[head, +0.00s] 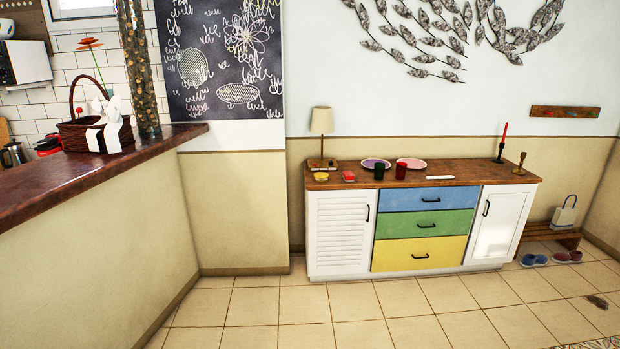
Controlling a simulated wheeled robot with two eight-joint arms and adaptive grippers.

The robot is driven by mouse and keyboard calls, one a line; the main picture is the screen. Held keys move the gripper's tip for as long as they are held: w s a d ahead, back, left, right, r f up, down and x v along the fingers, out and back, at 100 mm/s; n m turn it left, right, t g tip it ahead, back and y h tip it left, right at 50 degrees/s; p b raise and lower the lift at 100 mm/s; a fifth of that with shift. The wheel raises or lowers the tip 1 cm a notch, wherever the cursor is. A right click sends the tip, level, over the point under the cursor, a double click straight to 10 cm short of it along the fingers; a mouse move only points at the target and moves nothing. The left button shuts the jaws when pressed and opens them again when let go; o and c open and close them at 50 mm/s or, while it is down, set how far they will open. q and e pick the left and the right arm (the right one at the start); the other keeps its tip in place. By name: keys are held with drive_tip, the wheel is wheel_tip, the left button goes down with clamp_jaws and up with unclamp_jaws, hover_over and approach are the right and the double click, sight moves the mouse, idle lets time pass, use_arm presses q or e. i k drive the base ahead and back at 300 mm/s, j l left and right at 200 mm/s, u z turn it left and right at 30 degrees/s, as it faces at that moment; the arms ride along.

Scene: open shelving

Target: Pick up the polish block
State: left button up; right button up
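No thing here is clearly marked as the polish block. On top of the wooden-topped sideboard (465,171) lie a small red block-like item (349,176), a small yellow item (321,177) and a flat white item (439,177). They are too small to tell which, if any, is the polish block. Neither of my grippers shows in the head view.
The sideboard also bears a lamp (321,122), two plates (411,163), two dark cups (379,172) and a red candle (503,133). A brown counter (60,180) stands at left. Shoes (534,260) lie at right. The tiled floor (400,300) in front is largely clear.

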sight(347, 176)
drive_tip(key=i+z, duration=0.15)
drive_tip(key=i, duration=0.35)
drive_tip(key=i+j+z, duration=0.15)
drive_tip(key=i, duration=0.4)
drive_tip(key=i+j+z, duration=0.15)
drive_tip(key=i, duration=0.35)
